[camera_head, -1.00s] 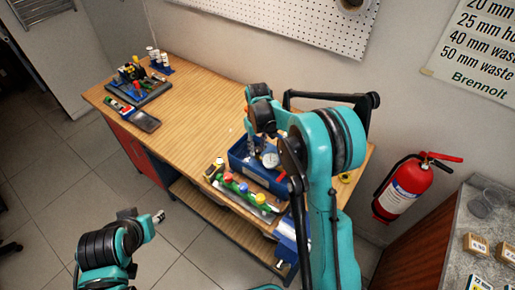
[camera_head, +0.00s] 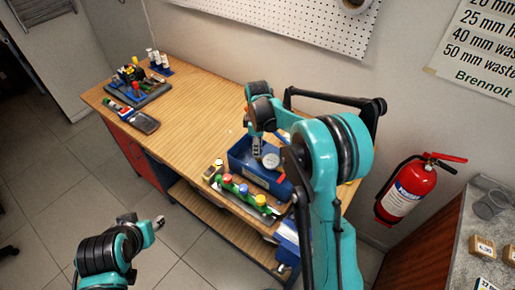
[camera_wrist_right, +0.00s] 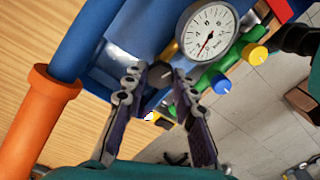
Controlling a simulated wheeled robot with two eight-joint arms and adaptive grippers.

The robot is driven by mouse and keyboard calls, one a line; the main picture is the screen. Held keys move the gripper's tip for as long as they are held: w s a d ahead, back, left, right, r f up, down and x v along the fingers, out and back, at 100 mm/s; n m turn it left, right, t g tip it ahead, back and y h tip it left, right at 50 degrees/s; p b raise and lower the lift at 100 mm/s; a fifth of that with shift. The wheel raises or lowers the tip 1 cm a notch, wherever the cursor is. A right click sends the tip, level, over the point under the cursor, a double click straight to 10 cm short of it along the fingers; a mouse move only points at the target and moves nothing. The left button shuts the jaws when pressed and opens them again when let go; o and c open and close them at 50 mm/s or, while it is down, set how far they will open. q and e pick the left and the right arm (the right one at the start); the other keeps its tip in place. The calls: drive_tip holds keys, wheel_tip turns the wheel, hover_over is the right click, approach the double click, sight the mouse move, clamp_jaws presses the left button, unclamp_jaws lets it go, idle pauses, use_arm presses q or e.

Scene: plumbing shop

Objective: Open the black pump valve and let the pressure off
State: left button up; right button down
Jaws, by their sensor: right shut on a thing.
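The blue test pump (camera_head: 262,178) sits at the bench's right part, with a white round pressure gauge (camera_head: 270,161). The fingers partly hide the valve. In the head view my right gripper (camera_head: 257,155) is over the pump, just left of the gauge. My left gripper (camera_head: 158,222) is away from the bench over the floor; its finger opening is unclear.
A rack with coloured caps (camera_head: 243,190) lies along the front edge beside the pump. An orange grip (camera_wrist_right: 42,110) is close to my right gripper. A tray of parts (camera_head: 137,92) and a phone-like device (camera_head: 144,122) sit far left. The bench middle (camera_head: 190,100) is clear.

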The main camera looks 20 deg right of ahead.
drive_tip(key=shift+n, duration=0.8)
drive_tip(key=c, duration=1.2)
unclamp_jaws()
wheel_tip(320, 180, up, 12)
